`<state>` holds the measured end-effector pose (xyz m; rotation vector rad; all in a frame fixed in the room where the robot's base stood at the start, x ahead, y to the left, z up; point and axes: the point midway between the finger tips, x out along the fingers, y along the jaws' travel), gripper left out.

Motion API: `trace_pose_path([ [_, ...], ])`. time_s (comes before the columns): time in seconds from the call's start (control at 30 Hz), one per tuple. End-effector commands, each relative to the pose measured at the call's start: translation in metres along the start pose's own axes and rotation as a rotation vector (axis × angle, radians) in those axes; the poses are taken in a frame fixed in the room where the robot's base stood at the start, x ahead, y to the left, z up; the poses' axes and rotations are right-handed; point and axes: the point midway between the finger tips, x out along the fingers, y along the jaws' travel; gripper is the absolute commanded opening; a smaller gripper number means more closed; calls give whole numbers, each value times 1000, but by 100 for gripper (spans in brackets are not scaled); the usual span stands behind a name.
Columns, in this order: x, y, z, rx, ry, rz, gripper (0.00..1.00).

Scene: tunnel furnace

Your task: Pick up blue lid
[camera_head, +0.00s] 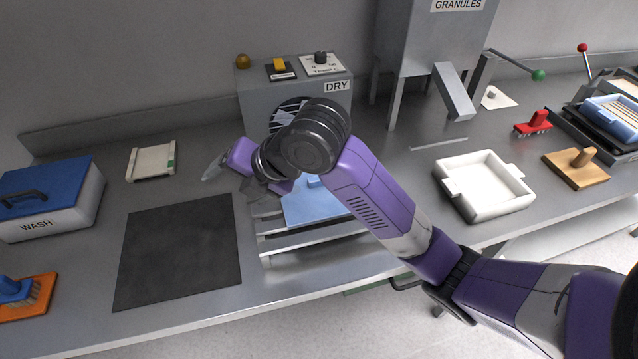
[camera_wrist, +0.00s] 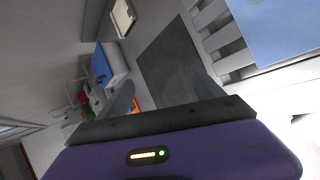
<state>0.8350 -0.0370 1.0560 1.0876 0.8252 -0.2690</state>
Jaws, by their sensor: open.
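A blue lid (camera_head: 55,180) with a dark handle sits on the white box marked WASH (camera_head: 60,222) at the far left. It also shows in the wrist view (camera_wrist: 102,66). A light blue flat piece (camera_head: 312,204) with a small blue knob lies on a slatted metal rack, partly hidden by my arm; its flat surface fills the upper right of the wrist view (camera_wrist: 282,30). My gripper (camera_head: 213,170) is open, above the bench between the box and the rack, apart from both. In the wrist view its fingers (camera_wrist: 163,92) are spread with nothing between them.
A dark mat (camera_head: 180,250) lies between the box and rack (camera_head: 285,249). A DRY machine (camera_head: 338,105) stands behind the rack. A white tray (camera_head: 455,190) is right of it. A pale flat frame (camera_head: 150,162) lies behind the mat, and an orange-based brush (camera_head: 38,300) at the front left.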

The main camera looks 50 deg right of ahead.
Motion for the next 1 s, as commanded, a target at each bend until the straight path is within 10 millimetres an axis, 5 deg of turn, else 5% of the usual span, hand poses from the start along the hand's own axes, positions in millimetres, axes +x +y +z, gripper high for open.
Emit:
trace_pose_path([
  [0.03, -10, -18, 22, -95, -23, -88, 76],
  [0.2, -41, -81, 69, -346, -26, -368, 76],
  [0.47, -76, -132, 103, -498, 5, -591, 76],
  [1.0, -30, -164, 114, -503, 11, -604, 76],
])
